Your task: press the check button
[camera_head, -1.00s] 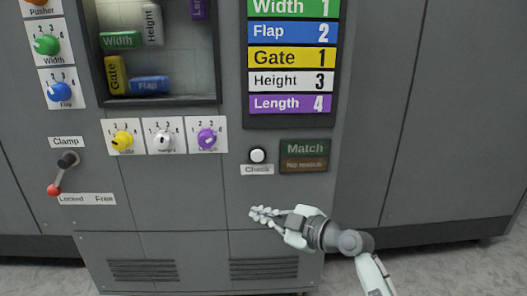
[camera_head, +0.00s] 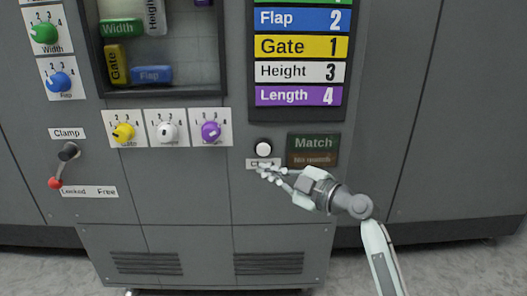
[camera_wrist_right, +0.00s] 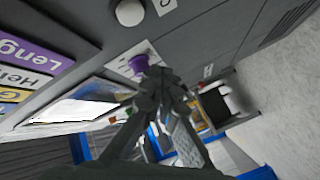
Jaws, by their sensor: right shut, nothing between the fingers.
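The check button (camera_head: 263,148) is a round white button in a dark ring on the grey panel, with a "Check" label (camera_head: 252,163) just under it. My right gripper (camera_head: 266,171) is shut and empty. In the head view its fingertips lie just below the button and cover part of the label. Their gap to the panel is hard to judge. In the right wrist view the white button (camera_wrist_right: 129,12) is at the top edge, apart from the shut fingertips (camera_wrist_right: 161,80). My left gripper is not in view.
The Match / No match sign (camera_head: 313,149) is right of the button. The purple knob (camera_head: 211,130) and yellow knob (camera_head: 123,132) are to the left. The clamp lever's red ball (camera_head: 56,183) is at the far left. The panel below the button is clear.

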